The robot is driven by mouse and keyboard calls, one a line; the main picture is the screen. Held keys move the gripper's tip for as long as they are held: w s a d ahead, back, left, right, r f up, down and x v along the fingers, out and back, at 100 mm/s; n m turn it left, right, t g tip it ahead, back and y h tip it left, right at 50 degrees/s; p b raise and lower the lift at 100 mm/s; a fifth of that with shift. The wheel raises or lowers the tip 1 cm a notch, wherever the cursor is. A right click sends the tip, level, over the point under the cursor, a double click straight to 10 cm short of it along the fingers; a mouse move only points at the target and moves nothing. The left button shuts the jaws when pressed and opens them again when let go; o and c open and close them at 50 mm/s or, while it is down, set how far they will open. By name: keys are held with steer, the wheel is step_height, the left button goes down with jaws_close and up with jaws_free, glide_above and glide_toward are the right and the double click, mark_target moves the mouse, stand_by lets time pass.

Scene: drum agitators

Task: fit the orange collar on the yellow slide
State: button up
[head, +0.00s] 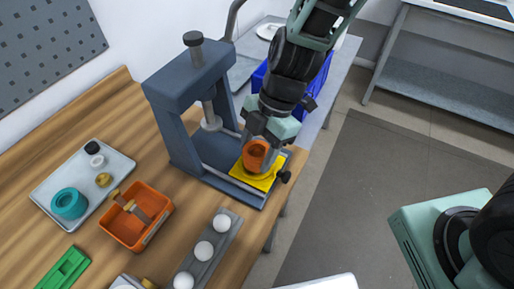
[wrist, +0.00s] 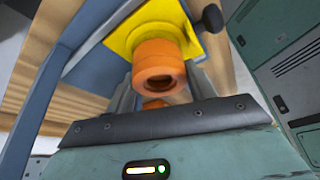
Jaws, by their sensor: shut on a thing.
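The orange collar (head: 255,155) is a short, open-ended ring. My gripper (head: 262,148) is shut on it from above, with a finger on each side. In the wrist view the collar (wrist: 158,65) shows between the fingers, its round opening facing the camera. The yellow slide (head: 252,180) is a flat plate at the front of the grey-blue press base, under the collar. The slide also shows behind the collar in the wrist view (wrist: 120,38). I cannot tell whether the collar touches the slide; its lower edge and the seat are hidden.
The press frame (head: 185,95) stands left of my gripper, its ram behind it. A dark knob (head: 284,177) sits at the slide's right. A rack of white balls (head: 208,248), an orange bin (head: 133,232) and a tray with a teal ring (head: 69,203) lie left and in front.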

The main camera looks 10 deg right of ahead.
steer(key=shift+f+b, duration=0.75)
steer(key=shift+b, duration=0.5)
stand_by(0.3)
stand_by(0.4)
steer(key=o, duration=1.2)
steer(key=b+v, duration=0.1)
steer(key=v, duration=1.6)
steer(key=shift+r, duration=0.2)
